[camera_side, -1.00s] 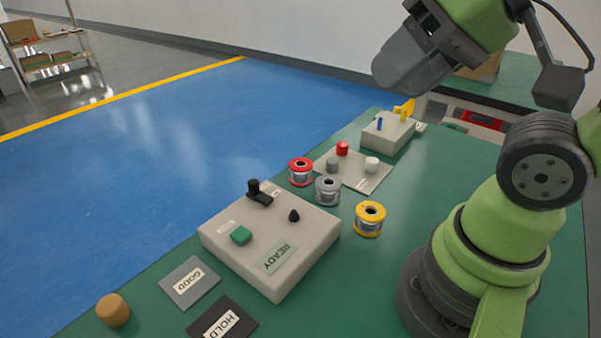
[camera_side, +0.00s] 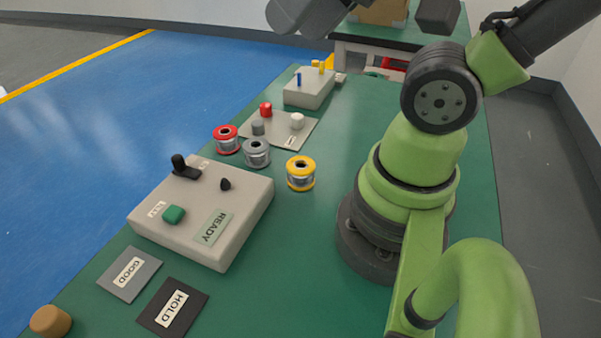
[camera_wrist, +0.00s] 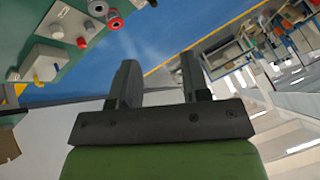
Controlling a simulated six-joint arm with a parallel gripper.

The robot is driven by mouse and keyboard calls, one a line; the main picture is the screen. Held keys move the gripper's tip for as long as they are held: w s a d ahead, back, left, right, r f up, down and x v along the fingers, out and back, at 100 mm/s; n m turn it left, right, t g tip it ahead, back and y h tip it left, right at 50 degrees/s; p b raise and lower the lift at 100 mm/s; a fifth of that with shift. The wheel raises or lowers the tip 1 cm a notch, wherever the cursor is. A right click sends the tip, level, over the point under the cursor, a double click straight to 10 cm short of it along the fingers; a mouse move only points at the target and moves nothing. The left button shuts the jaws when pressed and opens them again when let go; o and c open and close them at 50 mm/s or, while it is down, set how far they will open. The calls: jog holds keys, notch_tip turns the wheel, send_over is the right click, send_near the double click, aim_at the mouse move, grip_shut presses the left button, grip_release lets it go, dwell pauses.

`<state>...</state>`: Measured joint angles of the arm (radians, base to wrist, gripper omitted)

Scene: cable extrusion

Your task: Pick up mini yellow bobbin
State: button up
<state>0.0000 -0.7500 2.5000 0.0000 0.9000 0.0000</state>
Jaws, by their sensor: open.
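The yellow bobbin (camera_side: 300,173), a small spool with yellow rims and a silver winding, stands upright on the green bench between the grey control box and my arm's base. I cannot make it out in the wrist view. My gripper (camera_wrist: 158,80) is open, with nothing between its two dark fingers. In the side view only its grey body shows at the top edge, high above the bench and away from the bobbin; the fingertips are cut off there.
A grey bobbin (camera_side: 256,152) and a red bobbin (camera_side: 227,139) stand to the yellow one's left. Behind them is a plate (camera_side: 283,138) with small pegs. The control box (camera_side: 205,205) lies front left. Bare bench surrounds the yellow bobbin's front side.

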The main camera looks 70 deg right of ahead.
jog(key=shift+o, duration=0.2)
jog(key=o, duration=0.8)
jog(key=shift+o, duration=0.2)
jog(key=shift+w, duration=0.1)
jog(key=n+g+h, duration=0.2)
jog(key=n+g, duration=0.5)
jog(key=n, duration=0.2)
send_over(301, 172)
jog(key=d, duration=0.2)
notch_tip(301, 172, down, 22)
jog(key=shift+m, duration=0.3)
jog(key=shift+w+f, duration=0.2)
jog(key=shift+f, duration=2.05)
jog(key=shift+w+f, duration=0.2)
jog(key=shift+f, duration=2.05)
